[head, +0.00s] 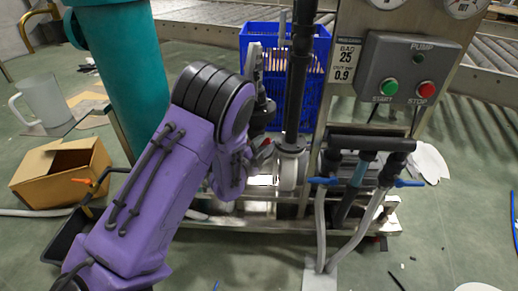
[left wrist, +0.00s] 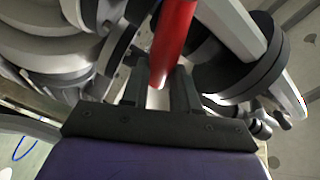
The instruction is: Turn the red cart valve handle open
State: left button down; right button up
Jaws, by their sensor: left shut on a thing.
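The red cart valve handle (left wrist: 172,40) is a smooth red bar that runs down from the top of the left wrist view. Its lower end lies between the two dark fingers of my left gripper (left wrist: 159,90), which is shut on it. In the head view my purple left arm reaches in, with the left gripper (head: 262,152) beside the cart's vertical black pipe. Only a small bit of red shows there; my arm and gripper hide most of the handle. A pale round valve body (head: 289,170) sits at the pipe's lower end. My right gripper is not in view.
A pump control box (head: 410,70) is on the cart panel. Below it are black pipes with blue handles (head: 410,183) and grey hoses. A blue crate (head: 257,50) stands behind. A cardboard box (head: 60,170) and a teal column (head: 122,75) are at left.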

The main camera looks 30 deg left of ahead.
pick_arm(q)
jog(key=n+t+y, duration=0.1)
jog(key=n, duration=0.3)
jog(key=a+n+t+y+b, duration=0.1)
jog(key=n, duration=0.3)
jog(key=s+r+n+t+y+b, duration=0.1)
jog(key=n+t, duration=0.1)
jog(key=n, duration=0.1)
jog(key=shift+a+n, duration=0.3)
jog(key=shift+n, duration=0.1)
jog(key=shift+a+r+n+y, duration=0.1)
jog(key=shift+n+y, duration=0.5)
jog(key=shift+n, duration=0.4)
jog(key=shift+s+a+n+y, duration=0.1)
jog(key=shift+a+n+y, duration=0.1)
jog(key=shift+n+y, duration=0.9)
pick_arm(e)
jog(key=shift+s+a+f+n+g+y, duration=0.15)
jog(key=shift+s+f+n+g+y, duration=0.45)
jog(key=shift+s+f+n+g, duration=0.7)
pick_arm(q)
jog(key=shift+n+h, duration=0.3)
jog(key=shift+n, duration=0.1)
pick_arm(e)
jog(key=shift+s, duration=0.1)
pick_arm(q)
jog(key=c, duration=0.9)
grip_release()
jog(key=shift+o, duration=0.2)
jog(key=shift+s+d, duration=0.1)
